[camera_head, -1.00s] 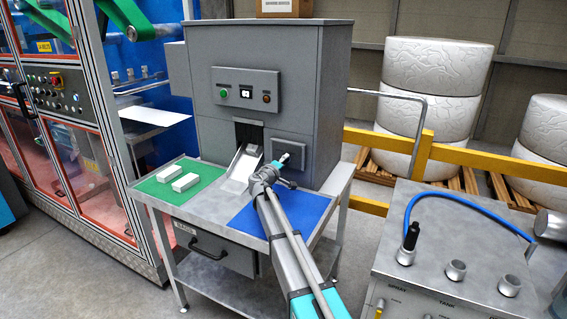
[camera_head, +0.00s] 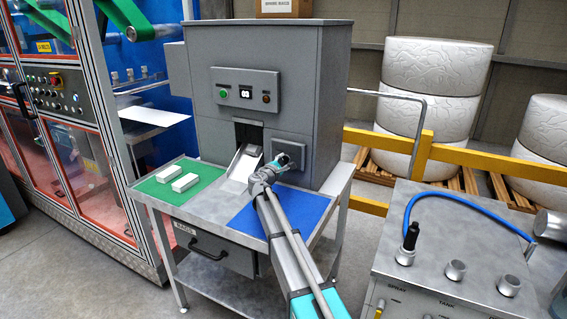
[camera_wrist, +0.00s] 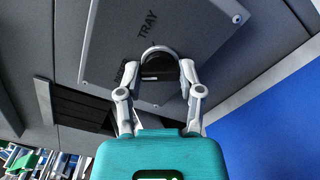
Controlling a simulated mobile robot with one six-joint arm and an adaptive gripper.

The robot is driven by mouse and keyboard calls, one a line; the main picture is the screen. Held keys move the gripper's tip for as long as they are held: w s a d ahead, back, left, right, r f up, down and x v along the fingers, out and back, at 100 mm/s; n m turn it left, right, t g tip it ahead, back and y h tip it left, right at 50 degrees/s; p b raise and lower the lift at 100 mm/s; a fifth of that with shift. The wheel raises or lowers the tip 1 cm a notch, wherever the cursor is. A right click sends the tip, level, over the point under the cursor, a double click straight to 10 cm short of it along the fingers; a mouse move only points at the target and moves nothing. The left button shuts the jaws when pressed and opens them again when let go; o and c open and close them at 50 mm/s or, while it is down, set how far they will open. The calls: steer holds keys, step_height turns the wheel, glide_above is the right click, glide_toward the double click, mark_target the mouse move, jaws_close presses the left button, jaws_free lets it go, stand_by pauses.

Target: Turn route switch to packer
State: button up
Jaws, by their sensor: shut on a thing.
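The route switch is a dark knob (camera_wrist: 158,68) on a grey square plate (camera_head: 290,146) on the front of the grey cabinet. In the wrist view the plate (camera_wrist: 205,40) reads "TRAY" beyond the knob; another marking by the left finger is partly hidden. My gripper (camera_head: 281,160) is at this plate in the head view. In the wrist view my gripper (camera_wrist: 158,65) has its two fingers on either side of the knob, shut on it. The knob's exact pointing direction is hard to tell.
A chute (camera_head: 243,163) comes out left of the plate. Below is a bench with a green mat (camera_head: 155,186) holding white blocks (camera_head: 185,183) and a blue mat (camera_head: 305,207). A control box (camera_head: 245,92) with a display reading "03" is above. A yellow rail (camera_head: 470,156) stands right.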

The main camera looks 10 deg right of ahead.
steer(key=shift+n, duration=1.2)
steer(key=o, duration=1.1)
steer(key=shift+o, duration=0.2)
steer(key=shift+s+a, duration=0.1)
steer(key=v, duration=1.1)
steer(key=shift+s+a, duration=0.2)
steer(key=shift+s, duration=0.1)
